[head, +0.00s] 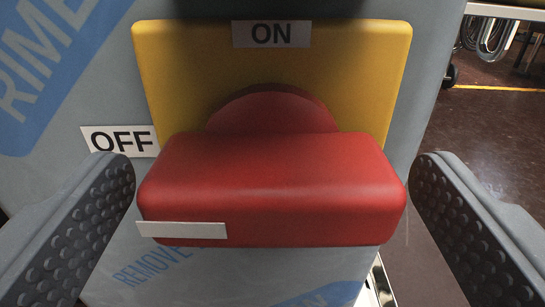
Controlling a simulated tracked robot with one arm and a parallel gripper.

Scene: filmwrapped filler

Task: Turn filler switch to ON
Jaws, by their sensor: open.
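The filler switch has a red handle (270,192) that lies horizontally in front of a round red hub (272,112) on a yellow plate (180,75). A white pointer strip (181,230) is on the handle's lower left end. The ON label (271,34) is at the top of the plate, and the OFF label (120,141) is to the left. The white strip's end of the handle is on the OFF label's side. My gripper (272,195) is open, with one finger at each end of the handle. The left finger is very close to the handle; contact cannot be told. A small gap shows at right.
A grey film-wrapped panel (100,60) with blue printing surrounds the plate. To the right is open brown floor (480,130) with a yellow line. Coiled hoses (488,35) and a wheel stand farther back at the upper right.

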